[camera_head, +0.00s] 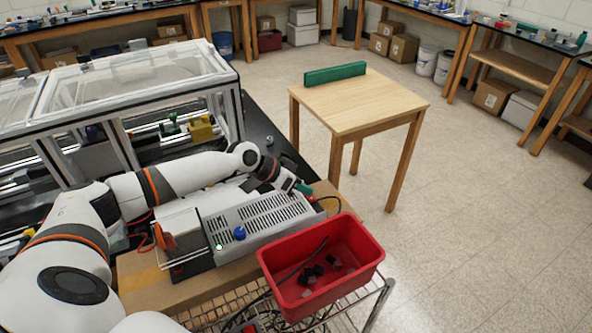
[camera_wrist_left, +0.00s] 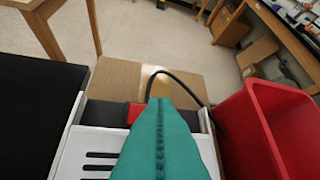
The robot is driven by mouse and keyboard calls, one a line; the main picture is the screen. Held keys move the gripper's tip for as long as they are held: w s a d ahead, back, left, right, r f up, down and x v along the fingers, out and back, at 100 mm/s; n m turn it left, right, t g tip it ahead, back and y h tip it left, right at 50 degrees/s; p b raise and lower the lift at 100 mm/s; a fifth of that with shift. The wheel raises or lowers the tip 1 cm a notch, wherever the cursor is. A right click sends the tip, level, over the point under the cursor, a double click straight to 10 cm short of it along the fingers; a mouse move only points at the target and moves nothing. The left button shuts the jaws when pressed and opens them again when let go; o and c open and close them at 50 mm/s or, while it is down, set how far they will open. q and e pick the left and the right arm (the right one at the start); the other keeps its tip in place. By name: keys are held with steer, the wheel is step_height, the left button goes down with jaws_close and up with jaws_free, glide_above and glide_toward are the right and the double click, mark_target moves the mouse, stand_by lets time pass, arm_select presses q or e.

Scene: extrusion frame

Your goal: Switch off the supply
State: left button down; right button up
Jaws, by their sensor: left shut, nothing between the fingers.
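The supply is a grey box with slotted vents (camera_head: 262,218) on a cardboard-brown board. Its front has a blue knob (camera_head: 240,233) and a small lit green lamp (camera_head: 219,246). My left arm reaches over behind the supply, and my left gripper (camera_head: 304,188) is at its far right end. In the left wrist view the teal fingers (camera_wrist_left: 160,104) are shut together and empty. A red switch (camera_wrist_left: 134,113) shows at the supply's end, just left of the fingertips and partly hidden by them. I cannot tell whether they touch. My right gripper is not in view.
A red bin (camera_head: 322,262) with small dark parts stands close in front of the supply. A black cable (camera_wrist_left: 188,80) loops from the supply's end. A framed enclosure (camera_head: 130,85) stands behind my left arm. A wooden table (camera_head: 365,105) stands beyond, with clear floor around it.

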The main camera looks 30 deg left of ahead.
arm_select(q)
steer(key=shift+s+f, duration=0.15)
steer(key=shift+f, duration=0.4)
steer(key=shift+d, duration=0.1)
steer(key=shift+s+d+f, duration=0.1)
steer(key=shift+d+f, duration=0.05)
steer(key=shift+f, duration=0.25)
steer(key=shift+r, duration=0.2)
steer(key=shift+f, duration=0.1)
